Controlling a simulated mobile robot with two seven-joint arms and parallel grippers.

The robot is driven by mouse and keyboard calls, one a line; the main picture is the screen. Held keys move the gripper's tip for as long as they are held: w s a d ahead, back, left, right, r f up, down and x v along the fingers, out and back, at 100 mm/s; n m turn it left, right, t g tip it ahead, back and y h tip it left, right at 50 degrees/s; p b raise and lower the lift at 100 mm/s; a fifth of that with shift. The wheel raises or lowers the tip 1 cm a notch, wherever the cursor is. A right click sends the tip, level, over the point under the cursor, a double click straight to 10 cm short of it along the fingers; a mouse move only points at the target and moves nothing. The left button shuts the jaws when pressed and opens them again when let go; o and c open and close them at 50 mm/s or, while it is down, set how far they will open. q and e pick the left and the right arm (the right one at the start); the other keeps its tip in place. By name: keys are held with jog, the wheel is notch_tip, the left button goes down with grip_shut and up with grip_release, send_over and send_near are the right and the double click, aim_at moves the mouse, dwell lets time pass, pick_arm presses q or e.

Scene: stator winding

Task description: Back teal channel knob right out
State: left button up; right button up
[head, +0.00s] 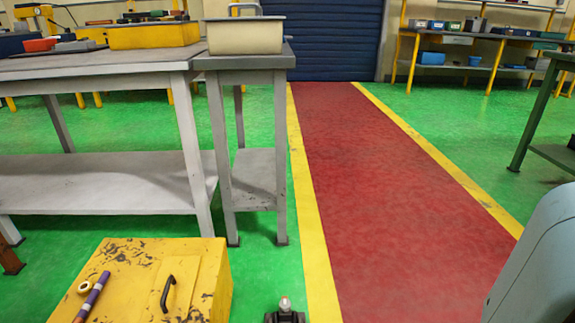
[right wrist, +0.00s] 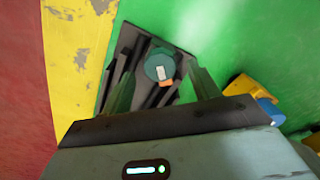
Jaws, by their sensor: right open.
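In the right wrist view a round teal knob (right wrist: 157,66) with a pale mark on its top stands over a dark grooved plate (right wrist: 128,62). A small orange piece (right wrist: 166,83) shows at its lower edge. My right gripper (right wrist: 161,71) is open, with one finger on each side of the knob in the picture. I see gaps between the fingers and the knob, and I cannot tell their depth. In the head view a small dark device (head: 285,316) is cut off at the bottom edge; I cannot tell whether it is the same plate. My left gripper is not in view.
A yellow worn box (head: 208,262) with a black handle carries a purple rod (head: 92,297) and a tape roll (head: 84,287). Grey workbenches (head: 100,180) stand at the left. The red walkway (head: 400,220) is clear. A yellow object (right wrist: 245,92) lies right of the plate.

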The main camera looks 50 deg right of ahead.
notch_tip(320, 180, down, 2)
jog(key=shift+f+b, duration=0.1)
jog(key=shift+b, duration=0.35)
jog(key=c, duration=1)
jog(key=shift+o, duration=0.2)
